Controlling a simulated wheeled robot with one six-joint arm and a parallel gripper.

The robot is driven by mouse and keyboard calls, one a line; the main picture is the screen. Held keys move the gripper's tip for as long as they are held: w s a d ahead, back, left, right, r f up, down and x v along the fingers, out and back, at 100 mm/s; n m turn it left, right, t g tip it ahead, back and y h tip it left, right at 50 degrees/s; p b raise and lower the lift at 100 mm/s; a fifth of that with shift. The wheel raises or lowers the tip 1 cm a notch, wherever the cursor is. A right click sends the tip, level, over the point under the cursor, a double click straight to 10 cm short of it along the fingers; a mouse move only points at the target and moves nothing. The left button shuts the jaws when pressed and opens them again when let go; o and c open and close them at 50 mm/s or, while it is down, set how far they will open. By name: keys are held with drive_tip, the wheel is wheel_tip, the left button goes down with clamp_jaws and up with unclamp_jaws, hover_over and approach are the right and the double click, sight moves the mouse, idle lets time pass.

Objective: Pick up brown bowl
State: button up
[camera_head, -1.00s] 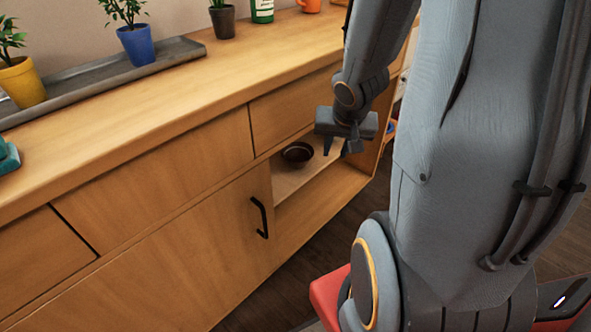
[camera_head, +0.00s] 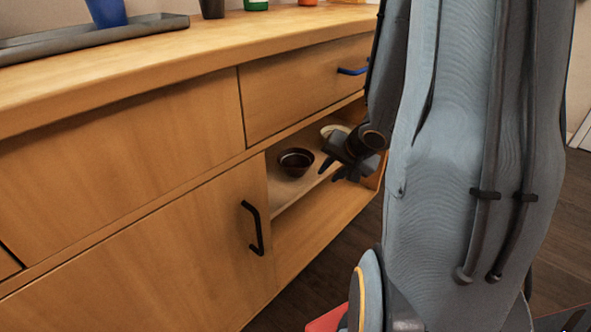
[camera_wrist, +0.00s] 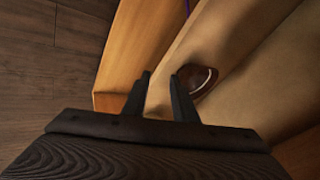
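The brown bowl (camera_head: 296,161) is dark and glossy and stands upright on the open shelf of the wooden cabinet. In the wrist view the bowl (camera_wrist: 200,79) lies just beyond and to the right of the right finger, which hides part of its edge. My gripper (camera_head: 338,177) is in front of the shelf opening, to the right of the bowl. In the wrist view my gripper (camera_wrist: 161,80) has its two fingers apart with nothing held between them.
A pale bowl (camera_head: 334,131) stands farther back on the shelf, partly hidden by my gripper. The cabinet door (camera_head: 165,245) with a black handle is left of the opening. A drawer (camera_head: 300,90) and the countertop are above. Dark wooden floor lies in front.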

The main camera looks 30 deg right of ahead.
sight(311, 164)
drive_tip(key=w+b, duration=0.1)
drive_tip(key=w, duration=0.6)
drive_tip(key=shift+w+a, duration=0.1)
drive_tip(key=shift+w, duration=0.15)
drive_tip(key=shift+b+x, duration=2.3)
drive_tip(key=shift+x, duration=0.25)
clamp_jaws()
